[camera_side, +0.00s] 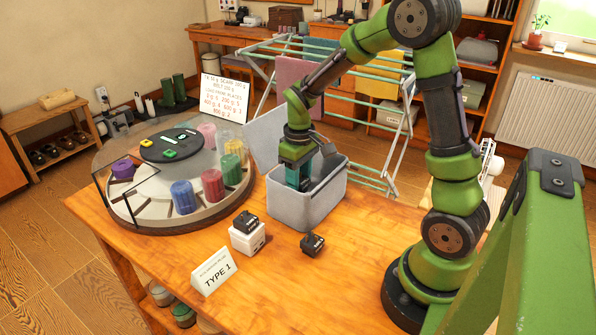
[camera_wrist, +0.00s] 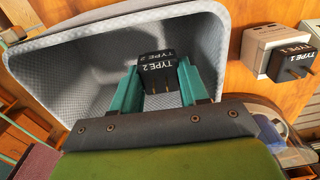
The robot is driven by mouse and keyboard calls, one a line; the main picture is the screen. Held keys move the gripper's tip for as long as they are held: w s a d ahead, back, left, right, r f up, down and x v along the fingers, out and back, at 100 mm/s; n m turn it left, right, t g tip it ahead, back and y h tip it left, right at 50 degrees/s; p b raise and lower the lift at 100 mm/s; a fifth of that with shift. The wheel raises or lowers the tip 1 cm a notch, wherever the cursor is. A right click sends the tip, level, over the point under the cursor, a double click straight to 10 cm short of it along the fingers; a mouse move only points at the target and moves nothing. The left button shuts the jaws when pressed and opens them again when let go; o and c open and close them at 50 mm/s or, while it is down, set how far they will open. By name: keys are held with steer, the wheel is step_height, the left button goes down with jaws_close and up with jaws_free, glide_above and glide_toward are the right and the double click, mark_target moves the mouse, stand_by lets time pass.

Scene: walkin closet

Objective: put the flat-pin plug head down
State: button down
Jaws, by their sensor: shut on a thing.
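My gripper (camera_wrist: 160,85) is shut on a black plug head (camera_wrist: 158,70) lettered TYPE 2, one teal finger on each side. In the side view my gripper (camera_side: 298,178) reaches down into an open grey bin (camera_side: 300,210). The bin wall hides the plug head there. The bin's textured inside (camera_wrist: 60,75) surrounds the plug head in the wrist view. I cannot tell whether the plug head touches the bin's floor.
A white block (camera_side: 247,241) carries another black plug head (camera_side: 246,221). One more black plug head (camera_side: 312,243) lies on the table beside it. A TYPE 1 sign (camera_side: 214,273) stands in front. A round tray (camera_side: 135,210) with coloured cylinders is at left.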

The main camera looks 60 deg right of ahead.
steer(key=shift+f, duration=2.9)
steer(key=shift+c, duration=2.4)
jaws_free()
step_height(320, 180, up, 12)
steer(key=shift+f, duration=0.15)
steer(key=s+a+r+m+t+y, duration=0.2)
steer(key=s+a+r+m+t, duration=0.1)
steer(key=s+a+r+t, duration=0.4)
steer(key=s+a+r, duration=0.3)
steer(key=s+a, duration=0.1)
steer(key=a, duration=0.1)
steer(key=shift+s+a+r, duration=0.25)
steer(key=shift+s+a, duration=0.05)
steer(key=shift+a, duration=0.1)
